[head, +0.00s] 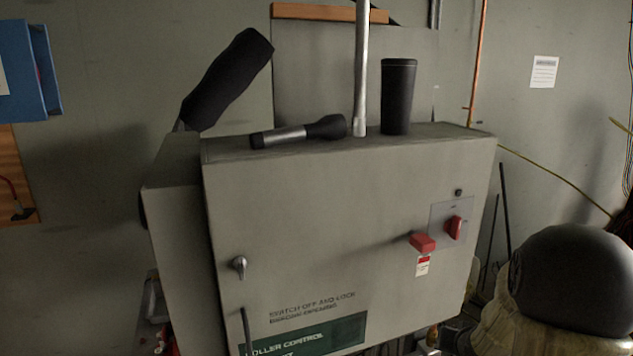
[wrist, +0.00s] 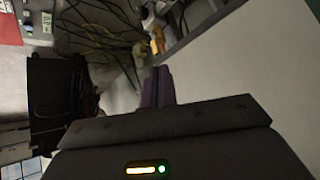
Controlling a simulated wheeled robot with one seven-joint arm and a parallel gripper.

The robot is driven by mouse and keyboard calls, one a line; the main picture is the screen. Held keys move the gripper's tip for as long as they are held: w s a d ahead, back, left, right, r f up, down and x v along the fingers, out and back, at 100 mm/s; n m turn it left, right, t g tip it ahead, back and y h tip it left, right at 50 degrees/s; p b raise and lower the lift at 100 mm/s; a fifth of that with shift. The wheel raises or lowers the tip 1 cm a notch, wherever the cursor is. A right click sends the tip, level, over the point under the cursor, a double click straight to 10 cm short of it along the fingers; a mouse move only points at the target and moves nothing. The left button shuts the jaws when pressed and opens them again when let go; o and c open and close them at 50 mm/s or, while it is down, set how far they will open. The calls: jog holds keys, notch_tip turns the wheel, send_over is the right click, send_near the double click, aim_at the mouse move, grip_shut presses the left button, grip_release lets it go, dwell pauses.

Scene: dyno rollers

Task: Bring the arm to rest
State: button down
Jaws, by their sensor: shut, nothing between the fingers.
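My gripper (wrist: 158,87) shows in the wrist view. Its two fingers are together, with nothing between them. The fingers point away from the dark gripper body (wrist: 165,135), which carries a small lit indicator. A pale flat panel (wrist: 270,70) lies close along the right of the fingers; I cannot tell whether they touch it. I do not make out the gripper in the head view.
In the head view a grey control cabinet (head: 330,220) carries a flashlight (head: 298,132), a black tumbler (head: 398,97) and a red switch (head: 454,227). A dark dome (head: 572,275) stands lower right. The wrist view shows loose cables (wrist: 100,50) and a dark box (wrist: 58,95).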

jog(key=s+a+r+n+g, duration=0.1)
jog(key=s+a+n+g, duration=0.1)
jog(key=s+a, duration=0.6)
jog(key=s+a+r+n+g+y+p, duration=0.1)
jog(key=s+a+r+n+g, duration=0.1)
jog(key=s+a, duration=0.6)
jog(key=shift+s+a+g, duration=0.15)
jog(key=shift+s+g, duration=0.3)
jog(key=shift+g, duration=0.45)
